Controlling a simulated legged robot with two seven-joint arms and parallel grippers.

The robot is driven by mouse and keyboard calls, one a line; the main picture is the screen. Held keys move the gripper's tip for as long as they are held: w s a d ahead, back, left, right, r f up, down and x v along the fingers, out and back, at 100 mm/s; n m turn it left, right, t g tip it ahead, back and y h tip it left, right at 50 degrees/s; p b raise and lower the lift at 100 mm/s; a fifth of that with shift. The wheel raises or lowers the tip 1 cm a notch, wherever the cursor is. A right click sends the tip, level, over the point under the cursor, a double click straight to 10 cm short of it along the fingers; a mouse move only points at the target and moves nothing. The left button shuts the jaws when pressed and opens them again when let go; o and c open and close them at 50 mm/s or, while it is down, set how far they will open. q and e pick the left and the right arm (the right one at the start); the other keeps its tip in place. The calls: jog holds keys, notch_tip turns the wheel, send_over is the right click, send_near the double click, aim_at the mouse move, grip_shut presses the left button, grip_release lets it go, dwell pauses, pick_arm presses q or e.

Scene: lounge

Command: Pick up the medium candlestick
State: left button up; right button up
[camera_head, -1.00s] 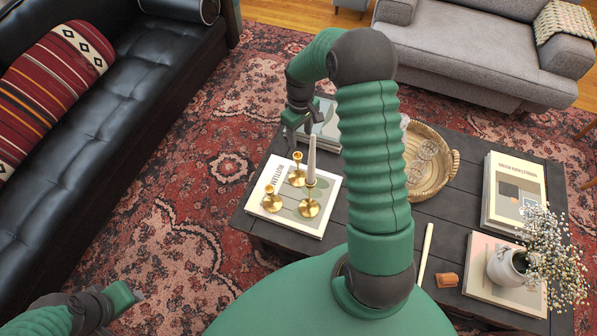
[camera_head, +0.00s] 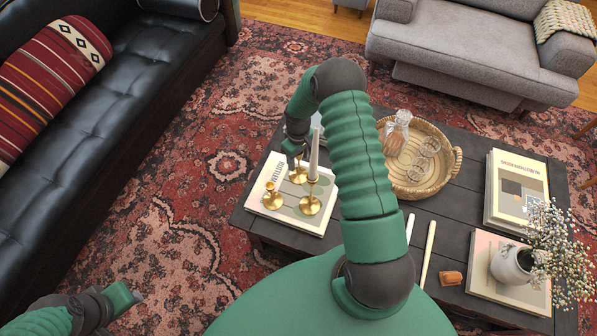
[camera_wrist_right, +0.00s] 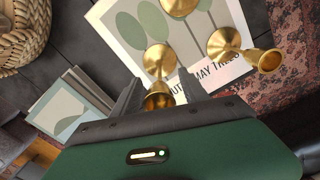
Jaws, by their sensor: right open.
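Three brass candlesticks stand on a pale book (camera_head: 262,178) on the dark table. The back one, seemingly the medium candlestick (camera_head: 298,176), also shows in the right wrist view (camera_wrist_right: 159,62). My right gripper (camera_head: 296,156) is open just above the back candlestick. In the right wrist view, its fingers (camera_wrist_right: 158,92) are on either side of that candlestick's top; contact cannot be told. My left gripper (camera_head: 128,295) is at the lower left, away from the table, its jaws unclear.
A woven tray (camera_head: 452,168) with a decanter (camera_head: 398,132) and glasses is right of my right arm. Two pale candles (camera_head: 428,254) lie on the table, near a vase of flowers (camera_head: 510,265) and more books (camera_head: 515,190). A black sofa (camera_head: 120,110) is left.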

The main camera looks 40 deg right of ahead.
grip_shut()
dwell(1.4)
